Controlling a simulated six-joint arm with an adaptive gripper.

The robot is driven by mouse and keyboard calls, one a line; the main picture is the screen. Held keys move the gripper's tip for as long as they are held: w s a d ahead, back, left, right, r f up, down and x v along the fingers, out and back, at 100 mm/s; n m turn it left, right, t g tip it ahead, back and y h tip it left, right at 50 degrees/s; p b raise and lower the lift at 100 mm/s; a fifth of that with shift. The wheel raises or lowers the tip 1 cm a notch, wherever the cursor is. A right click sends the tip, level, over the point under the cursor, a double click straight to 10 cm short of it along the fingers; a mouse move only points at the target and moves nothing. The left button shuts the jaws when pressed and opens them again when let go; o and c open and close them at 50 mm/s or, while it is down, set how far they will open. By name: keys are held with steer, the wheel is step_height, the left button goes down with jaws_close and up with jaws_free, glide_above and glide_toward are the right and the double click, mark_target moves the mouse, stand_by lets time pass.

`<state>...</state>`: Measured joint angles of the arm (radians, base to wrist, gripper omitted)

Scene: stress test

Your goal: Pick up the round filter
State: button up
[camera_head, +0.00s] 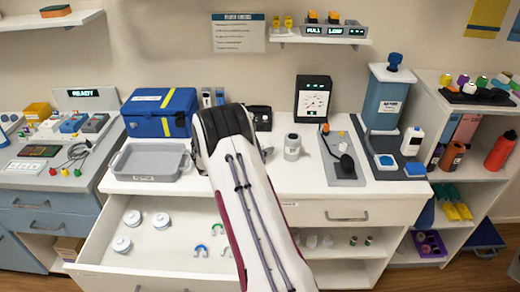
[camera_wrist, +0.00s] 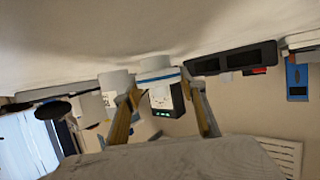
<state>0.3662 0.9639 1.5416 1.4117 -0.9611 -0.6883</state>
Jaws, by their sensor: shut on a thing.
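In the wrist view, my gripper (camera_wrist: 160,84) has its two fingers on either side of a white round piece with a blue band (camera_wrist: 157,70). It looks like a round filter, and the gripper is shut on it. In the head view my own arm hides the gripper and the piece. Several white round discs, like filters, lie in the open drawer: one at the back left (camera_head: 132,217), one beside it (camera_head: 161,220) and one in front (camera_head: 122,244).
Coloured horseshoe-shaped pieces (camera_head: 200,250) lie in the drawer. On the counter stand a grey tray (camera_head: 150,175), a blue case (camera_head: 160,125), a grey-white jar (camera_head: 292,147), a black gauge device (camera_head: 312,98) and a blue-topped dispenser (camera_head: 386,100). The front counter strip near the jar is clear.

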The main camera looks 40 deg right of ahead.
steer(key=shift+r, duration=0.15)
steer(key=shift+r, duration=4.85)
